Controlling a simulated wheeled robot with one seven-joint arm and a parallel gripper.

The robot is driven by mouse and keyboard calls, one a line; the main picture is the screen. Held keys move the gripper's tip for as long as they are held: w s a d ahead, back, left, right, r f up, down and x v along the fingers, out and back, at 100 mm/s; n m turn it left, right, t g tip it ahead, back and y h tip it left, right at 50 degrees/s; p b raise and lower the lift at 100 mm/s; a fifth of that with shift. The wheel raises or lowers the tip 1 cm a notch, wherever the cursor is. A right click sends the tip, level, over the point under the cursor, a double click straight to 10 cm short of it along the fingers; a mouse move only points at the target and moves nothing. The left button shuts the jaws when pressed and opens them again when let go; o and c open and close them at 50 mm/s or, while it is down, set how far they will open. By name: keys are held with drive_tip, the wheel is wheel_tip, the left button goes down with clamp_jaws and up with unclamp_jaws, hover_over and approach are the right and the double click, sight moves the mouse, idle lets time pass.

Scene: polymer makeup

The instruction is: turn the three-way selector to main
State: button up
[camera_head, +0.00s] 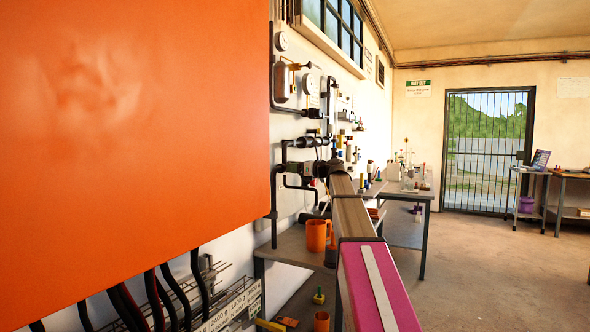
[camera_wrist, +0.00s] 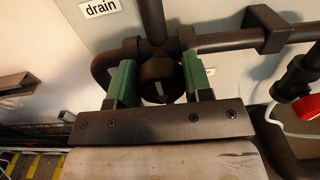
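The three-way selector (camera_wrist: 160,80) shows in the wrist view as a dark round body with a small pale mark, set among dark pipes on a grey panel. A "drain" label (camera_wrist: 100,8) is on the panel, up and left of it. My gripper (camera_wrist: 160,78) has its two green fingers apart, one on each side of the selector. I cannot tell whether they touch it. In the head view, my gripper (camera_head: 306,170) reaches to the wall piping, and the selector is too small to make out.
A dark pipe (camera_wrist: 230,40) with a bracket runs right of the selector. A red round part (camera_wrist: 307,108) is at the right edge. In the head view, a large orange panel (camera_head: 130,130) fills the left; an orange mug (camera_head: 317,236) stands on a bench below. The floor at right is clear.

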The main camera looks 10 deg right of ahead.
drive_tip(key=shift+n, duration=0.3)
drive_tip(key=n, duration=0.3)
drive_tip(key=shift+s+n, duration=0.1)
drive_tip(key=shift+n, duration=0.2)
drive_tip(key=n, duration=0.4)
drive_tip(key=shift+a+n, duration=0.1)
drive_tip(key=shift+n, duration=0.2)
drive_tip(key=n, duration=0.4)
drive_tip(key=shift+s+f+n, duration=0.1)
drive_tip(key=shift+f+n, duration=0.05)
drive_tip(key=shift+n, duration=0.15)
drive_tip(key=shift+f+n, duration=0.1)
drive_tip(key=shift+n, duration=2.1)
drive_tip(key=o, duration=0.9)
